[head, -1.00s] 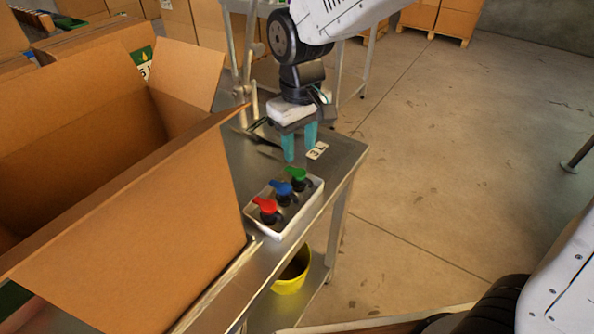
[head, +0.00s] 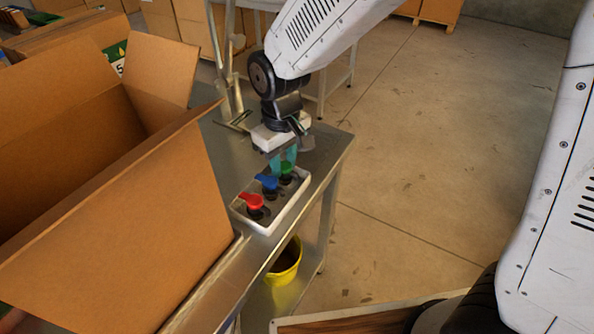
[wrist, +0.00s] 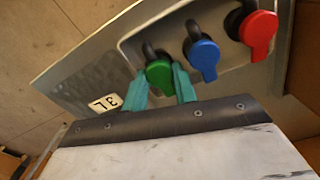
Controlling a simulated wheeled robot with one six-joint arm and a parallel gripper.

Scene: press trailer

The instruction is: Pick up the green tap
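The green tap (head: 286,168) stands in a pale tray (head: 268,228) on the metal table, at the far end of a row with the blue tap (head: 267,183) and the red tap (head: 252,201). My gripper (head: 284,158) is low over the green tap, its teal fingers pointing down. In the wrist view the green tap (wrist: 159,75) sits between the two fingertips (wrist: 162,80), one on each side. The fingers are apart; I cannot tell whether they touch it. The head view hides part of the tap behind the fingers.
A large open cardboard box (head: 130,215) stands left of the tray. The blue tap (wrist: 203,57) is close beside one finger. A numbered label (wrist: 105,102) lies on the table. A yellow bucket (head: 285,265) is on the lower shelf. Floor to the right is clear.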

